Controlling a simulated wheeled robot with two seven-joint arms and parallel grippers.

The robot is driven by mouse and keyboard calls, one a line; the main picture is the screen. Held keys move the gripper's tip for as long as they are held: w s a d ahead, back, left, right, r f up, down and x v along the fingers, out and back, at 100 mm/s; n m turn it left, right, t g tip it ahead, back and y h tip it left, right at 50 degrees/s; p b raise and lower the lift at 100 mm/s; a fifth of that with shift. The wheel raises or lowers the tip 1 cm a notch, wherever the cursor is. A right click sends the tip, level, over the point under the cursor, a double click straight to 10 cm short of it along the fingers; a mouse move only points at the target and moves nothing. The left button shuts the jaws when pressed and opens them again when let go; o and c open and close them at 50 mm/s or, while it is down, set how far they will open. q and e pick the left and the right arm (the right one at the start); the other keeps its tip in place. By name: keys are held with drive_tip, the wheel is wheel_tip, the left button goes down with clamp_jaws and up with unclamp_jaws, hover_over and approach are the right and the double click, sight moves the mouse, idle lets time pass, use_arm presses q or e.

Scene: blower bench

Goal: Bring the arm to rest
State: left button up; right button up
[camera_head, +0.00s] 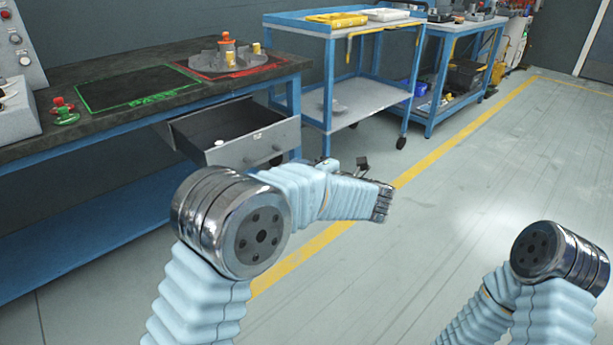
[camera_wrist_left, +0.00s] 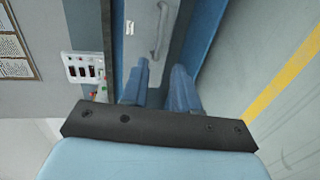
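My left arm (camera_head: 325,192) reaches from the bottom of the head view over the floor in front of the bench. Its gripper fingers cannot be made out there. In the left wrist view the two blue fingers of my left gripper (camera_wrist_left: 159,82) stand apart with a clear gap and nothing between them. Only the elbow part of my right arm (camera_head: 552,262) shows, at the lower right of the head view. My right gripper is outside both views.
An open drawer (camera_head: 232,152) juts from the dark-topped bench (camera_head: 150,63), behind my left arm. A blue trolley (camera_head: 362,98) stands right of the bench. The floor (camera_head: 470,190) on the right is clear. The wrist view shows a grey panel with a handle (camera_wrist_left: 161,35).

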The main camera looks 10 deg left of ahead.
idle(0.3)
use_arm(q)
drive_tip(key=a+f+m+t+h, duration=0.15)
drive_tip(key=f+m+h, duration=0.25)
drive_tip(key=f+m, duration=0.6)
drive_tip(key=a+f+m+g+h, duration=0.1)
drive_tip(key=a+f+m+h, duration=0.3)
drive_tip(key=f, duration=1)
drive_tip(key=s+d+f+m+g+h, duration=0.2)
drive_tip(key=s+f+m+g+h, duration=0.15)
drive_tip(key=s+f+m, duration=0.45)
drive_tip(key=s+d+f+m+g+h, duration=0.1)
drive_tip(key=s+f+g, duration=0.1)
drive_tip(key=s, duration=0.5)
drive_tip(key=s+f+m+g+h, duration=0.2)
drive_tip(key=s+f, duration=0.1)
drive_tip(key=s, duration=0.5)
drive_tip(key=s+d+f+m+g+h+p, duration=0.1)
drive_tip(key=s+f+g+h, duration=0.1)
drive_tip(key=s, duration=0.6)
drive_tip(key=shift+d+f, duration=0.35)
drive_tip(key=shift+f, duration=0.15)
